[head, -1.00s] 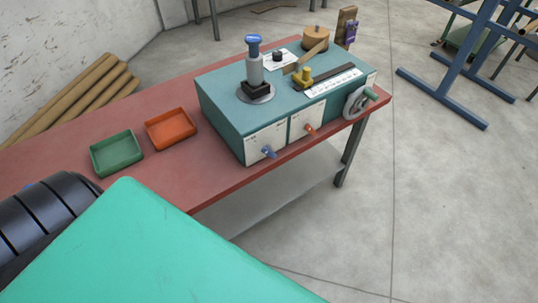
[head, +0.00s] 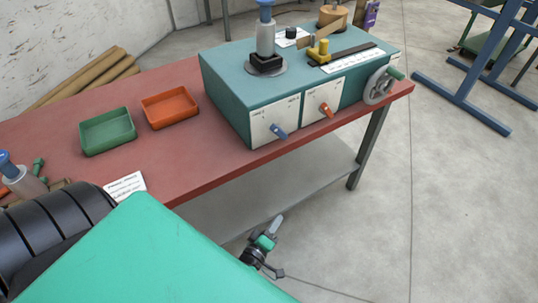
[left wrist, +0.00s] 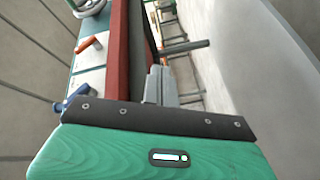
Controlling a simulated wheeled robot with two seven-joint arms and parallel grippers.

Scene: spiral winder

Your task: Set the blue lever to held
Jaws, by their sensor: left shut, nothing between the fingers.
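The blue lever (head: 279,131) is on the left white panel on the front of the teal machine (head: 222,98). Its knob sticks out toward the lower right; the panel print is too small to read. My left gripper (head: 275,225) is shut and empty, below the table's front edge and clearly apart from the lever. In the left wrist view, my shut fingers (left wrist: 158,84) show at the centre, and the blue lever (left wrist: 75,103) is at the left, partly hidden by the gripper body. My right gripper is not in view.
An orange lever (head: 326,110) sits on the panel to the right, with a handwheel (head: 380,87) beyond. Green (head: 108,130) and orange (head: 170,108) trays and a white card (head: 126,187) lie on the red table (head: 185,165). The space before the table is free.

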